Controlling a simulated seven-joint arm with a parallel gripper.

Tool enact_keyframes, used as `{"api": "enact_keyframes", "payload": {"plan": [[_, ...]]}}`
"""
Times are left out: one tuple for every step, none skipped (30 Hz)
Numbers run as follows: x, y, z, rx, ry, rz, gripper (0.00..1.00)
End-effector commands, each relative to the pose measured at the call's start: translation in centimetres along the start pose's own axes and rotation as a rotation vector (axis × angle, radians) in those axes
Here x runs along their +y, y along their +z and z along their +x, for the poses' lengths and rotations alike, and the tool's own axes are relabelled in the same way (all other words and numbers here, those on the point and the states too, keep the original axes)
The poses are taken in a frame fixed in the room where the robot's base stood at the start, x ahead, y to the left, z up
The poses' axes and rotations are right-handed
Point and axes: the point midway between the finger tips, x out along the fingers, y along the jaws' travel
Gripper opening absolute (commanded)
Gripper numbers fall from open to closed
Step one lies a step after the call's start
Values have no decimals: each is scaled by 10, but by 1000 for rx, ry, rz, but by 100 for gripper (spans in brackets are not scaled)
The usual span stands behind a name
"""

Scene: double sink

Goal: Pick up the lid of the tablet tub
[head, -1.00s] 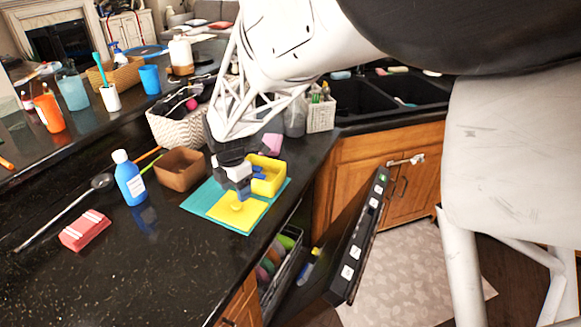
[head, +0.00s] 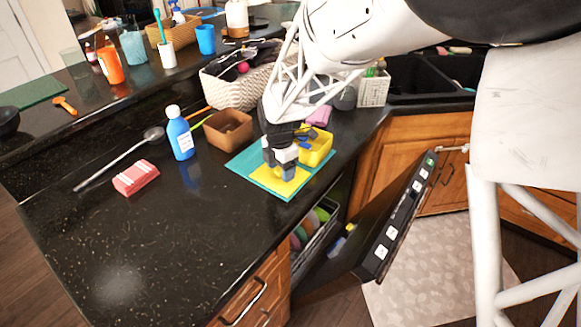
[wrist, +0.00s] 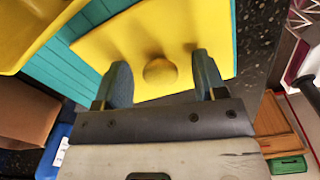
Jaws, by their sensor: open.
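The yellow lid (head: 283,190) lies flat on a teal mat (head: 243,165) on the dark counter; it also shows in the wrist view (wrist: 150,35). Its round yellow knob (wrist: 160,71) sits between the two fingers of my gripper (wrist: 163,78), with a gap on each side. My gripper (head: 288,172) is open, pointing down just over the lid, and hides the knob in the head view. The yellow tub (head: 319,147) stands right behind the lid on the mat; its edge shows in the wrist view (wrist: 30,30). Whether the fingers touch the lid is unclear.
A brown box (head: 228,130) and a blue bottle (head: 180,137) stand left of the mat. A woven basket (head: 235,85) is behind. A pink block (head: 135,177) lies farther left. An open dishwasher door (head: 397,220) juts out below the counter at right. The front-left counter is clear.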

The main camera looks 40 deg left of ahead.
Motion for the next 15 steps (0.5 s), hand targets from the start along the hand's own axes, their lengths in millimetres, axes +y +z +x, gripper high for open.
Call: {"api": "enact_keyframes", "payload": {"plan": [[0, 0, 0, 0, 0, 0, 65], [0, 0, 0, 0, 0, 0, 65], [0, 0, 0, 0, 0, 0, 65], [0, 0, 0, 0, 0, 0, 65], [0, 0, 0, 0, 0, 0, 65], [0, 0, 0, 0, 0, 0, 65], [0, 0, 0, 0, 0, 0, 65], [0, 0, 0, 0, 0, 0, 60], [0, 0, 0, 0, 0, 0, 54], [0, 0, 0, 0, 0, 0, 49], [0, 0, 0, 0, 0, 0, 45], [0, 0, 0, 0, 0, 0, 39], [0, 0, 0, 0, 0, 0, 34], [0, 0, 0, 0, 0, 0, 29], [0, 0, 0, 0, 0, 0, 23]]}}
